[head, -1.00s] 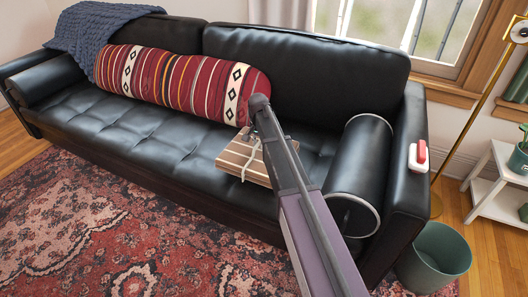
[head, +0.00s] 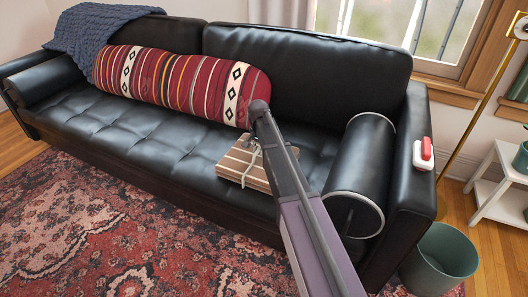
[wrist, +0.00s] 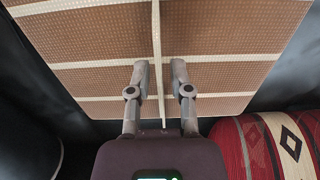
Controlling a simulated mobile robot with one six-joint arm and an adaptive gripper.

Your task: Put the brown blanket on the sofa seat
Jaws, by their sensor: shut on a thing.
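The brown blanket (head: 236,168) is a flat folded bundle with cream stripes, tied with a pale cord. It appears over the front part of the black sofa seat (head: 150,128), right of the middle; I cannot tell whether it touches the seat. My gripper (wrist: 156,66) is shut on the blanket at its cord, with the brown weave (wrist: 215,78) filling the upper wrist view. In the head view, my arm hides part of the blanket's right side and most of the gripper.
A long red patterned bolster (head: 180,84) lies along the backrest; a black roll cushion (head: 360,165) is at the right armrest. A blue knitted throw (head: 95,32) drapes over the far left. A red and white object (head: 421,155) sits on the right armrest. The left seat is clear.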

